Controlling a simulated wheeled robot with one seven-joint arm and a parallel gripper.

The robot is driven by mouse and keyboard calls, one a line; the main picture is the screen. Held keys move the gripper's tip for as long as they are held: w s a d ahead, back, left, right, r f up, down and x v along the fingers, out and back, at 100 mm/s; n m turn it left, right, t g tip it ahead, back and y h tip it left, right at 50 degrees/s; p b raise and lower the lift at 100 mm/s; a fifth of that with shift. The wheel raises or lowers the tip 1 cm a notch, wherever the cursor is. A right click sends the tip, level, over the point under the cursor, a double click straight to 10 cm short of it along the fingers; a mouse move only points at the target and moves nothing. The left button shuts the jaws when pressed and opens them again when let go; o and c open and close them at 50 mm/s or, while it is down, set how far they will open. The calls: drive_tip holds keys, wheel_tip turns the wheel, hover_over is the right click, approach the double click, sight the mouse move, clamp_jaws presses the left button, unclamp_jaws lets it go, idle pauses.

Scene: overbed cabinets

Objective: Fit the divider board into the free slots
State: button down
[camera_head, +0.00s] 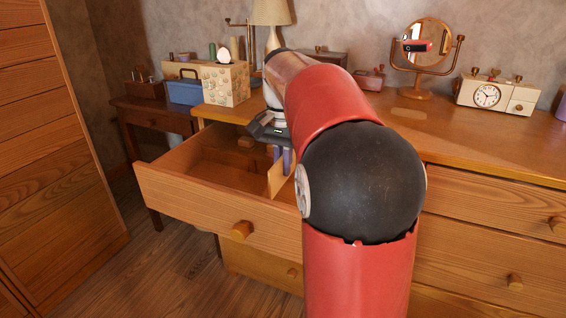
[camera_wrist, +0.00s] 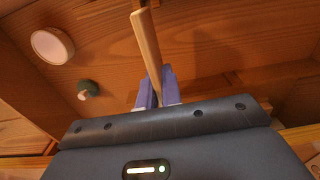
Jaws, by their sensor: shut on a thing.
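The divider board (camera_head: 277,178) is a thin, pale wooden panel inside the open drawer (camera_head: 185,196). My gripper (camera_head: 282,160) reaches down over the drawer with its purple fingers shut on the board. In the wrist view the board (camera_wrist: 149,45) stands on edge between the fingers (camera_wrist: 157,90), running away from them across the drawer. My arm hides the right part of the drawer in the head view. I cannot make out the free slots clearly, nor tell whether the board sits in any slot.
A white round item (camera_wrist: 52,46) and a small dark green item (camera_wrist: 88,89) lie in the drawer. On the dresser top stand a patterned box (camera_head: 226,84), a lamp (camera_head: 272,22), a round mirror (camera_head: 427,42) and a clock (camera_head: 487,95). Floor shows at the left.

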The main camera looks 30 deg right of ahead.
sight(283, 184)
drive_tip(key=shift+f+b, duration=1.65)
drive_tip(key=shift+f, duration=0.9)
drive_tip(key=c, duration=1.5)
unclamp_jaws()
wheel_tip(283, 184, up, 8)
drive_tip(key=shift+f+p, duration=0.1)
drive_tip(key=shift+p, duration=0.85)
